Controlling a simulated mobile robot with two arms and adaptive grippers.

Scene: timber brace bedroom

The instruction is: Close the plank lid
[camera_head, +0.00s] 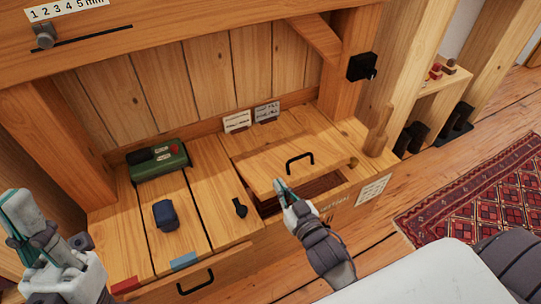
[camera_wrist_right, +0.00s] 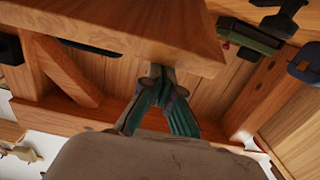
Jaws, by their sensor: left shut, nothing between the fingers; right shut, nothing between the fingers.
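The plank lid (camera_head: 262,172), with a black bar handle (camera_head: 299,160), is partly open; its front edge is raised above a dark opening (camera_head: 310,190). My right gripper (camera_head: 279,186) is shut and empty at the lid's front edge, left of the handle. In the right wrist view a large wooden plank, apparently the lid (camera_wrist_right: 120,28), fills the top, with the gripper's green fingers (camera_wrist_right: 157,84) close to its edge. I cannot tell whether they touch. My left gripper (camera_head: 15,232) is shut and empty at the far left, away from the lid.
A green box (camera_head: 158,161), a dark blue object (camera_head: 164,215) and a small black latch-like piece (camera_head: 240,208) are on the boards left of the lid. A drawer front with a black handle (camera_head: 195,283) is below. Two small cards (camera_head: 237,121) stand behind the lid.

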